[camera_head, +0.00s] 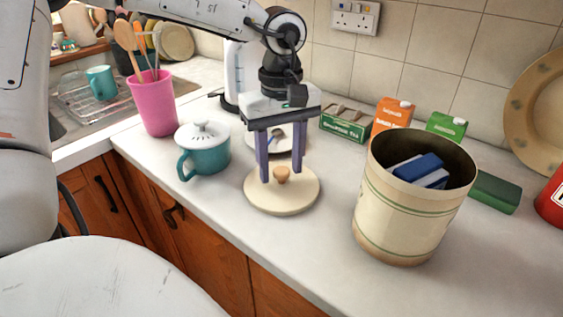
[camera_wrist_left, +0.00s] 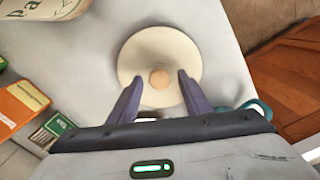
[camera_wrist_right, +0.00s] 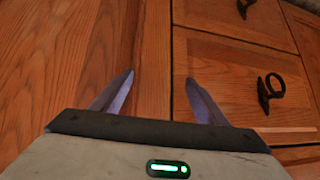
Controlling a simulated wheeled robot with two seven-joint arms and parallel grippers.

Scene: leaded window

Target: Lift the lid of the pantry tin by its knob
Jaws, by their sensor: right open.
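The round cream lid (camera_head: 262,199) lies flat on the counter with its small wooden knob (camera_head: 282,174) up; both also show in the left wrist view, lid (camera_wrist_left: 150,45) and knob (camera_wrist_left: 159,79). My left gripper (camera_head: 281,180) is open over the lid, pointing down. Its fingers (camera_wrist_left: 160,78) stand on either side of the knob with a gap at each side. I cannot tell if the tips touch the lid. The cream pantry tin (camera_head: 400,215) stands open to the right, with blue packets (camera_head: 418,167) inside. My right gripper (camera_wrist_right: 160,75) is open and empty, facing wooden cupboard doors.
A teal lidded pot (camera_head: 207,157) and a pink utensil holder (camera_head: 154,105) stand left of the lid. A green tea box (camera_head: 343,125), cartons (camera_head: 393,115) and a dark green block (camera_head: 494,192) are behind. The counter in front of the tin is clear.

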